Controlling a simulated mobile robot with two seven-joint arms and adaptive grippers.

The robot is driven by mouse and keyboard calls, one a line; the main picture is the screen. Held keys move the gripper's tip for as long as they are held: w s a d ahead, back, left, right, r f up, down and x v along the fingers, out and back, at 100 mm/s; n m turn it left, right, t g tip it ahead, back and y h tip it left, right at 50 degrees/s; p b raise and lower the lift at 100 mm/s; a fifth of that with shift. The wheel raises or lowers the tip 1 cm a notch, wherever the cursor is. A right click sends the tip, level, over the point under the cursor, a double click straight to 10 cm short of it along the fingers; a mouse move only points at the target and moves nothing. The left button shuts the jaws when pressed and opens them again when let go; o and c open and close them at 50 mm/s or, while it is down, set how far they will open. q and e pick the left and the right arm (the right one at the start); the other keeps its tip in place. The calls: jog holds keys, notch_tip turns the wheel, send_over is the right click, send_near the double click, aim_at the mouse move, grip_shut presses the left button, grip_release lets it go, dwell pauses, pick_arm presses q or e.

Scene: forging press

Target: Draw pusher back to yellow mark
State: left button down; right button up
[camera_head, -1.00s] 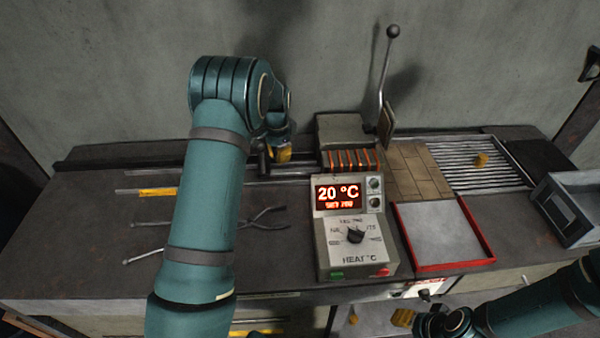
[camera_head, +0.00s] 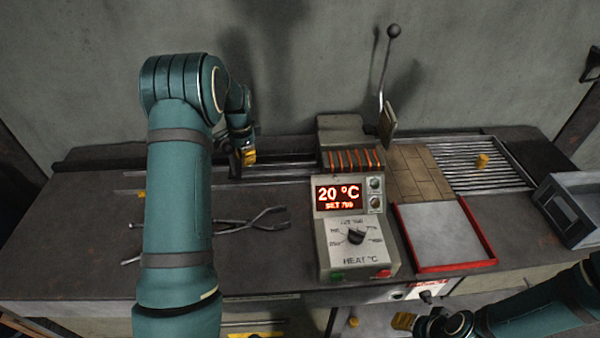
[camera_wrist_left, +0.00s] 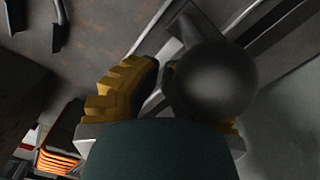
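The pusher's upright handle (camera_head: 235,166) stands on the rail left of the heater. My left gripper (camera_head: 248,157) is at this handle, on its right side in the head view. In the left wrist view the round dark knob (camera_wrist_left: 215,78) sits between the yellow-padded fingers; one finger (camera_wrist_left: 122,92) shows to its left, the other is mostly hidden behind the knob. The fingers appear shut on the handle; the contact itself is hidden. A small piece of the yellow mark (camera_head: 141,194) shows left of my arm, which covers the rest. My right gripper (camera_head: 405,321) is low at the bottom edge, its opening unclear.
The heater (camera_head: 350,235) reads 20 °C. Tongs (camera_head: 255,221) lie on the bench in front of the rail. A red-rimmed tray (camera_head: 445,268), a grate (camera_head: 485,165) and a tall ball-topped lever (camera_head: 385,70) are to the right.

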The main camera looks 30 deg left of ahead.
pick_arm(q)
jog(key=s+a, duration=0.7)
jog(key=a, duration=0.4)
jog(key=s+a, duration=0.6)
jog(key=a, duration=0.5)
notch_tip(320, 180, up, 13)
jog(key=w+d+p, duration=0.1)
jog(key=d+p, duration=0.2)
jog(key=p, duration=0.4)
jog(key=shift+p, duration=0.35)
dwell(0.8)
jog(key=shift+w, duration=0.15)
dwell(0.3)
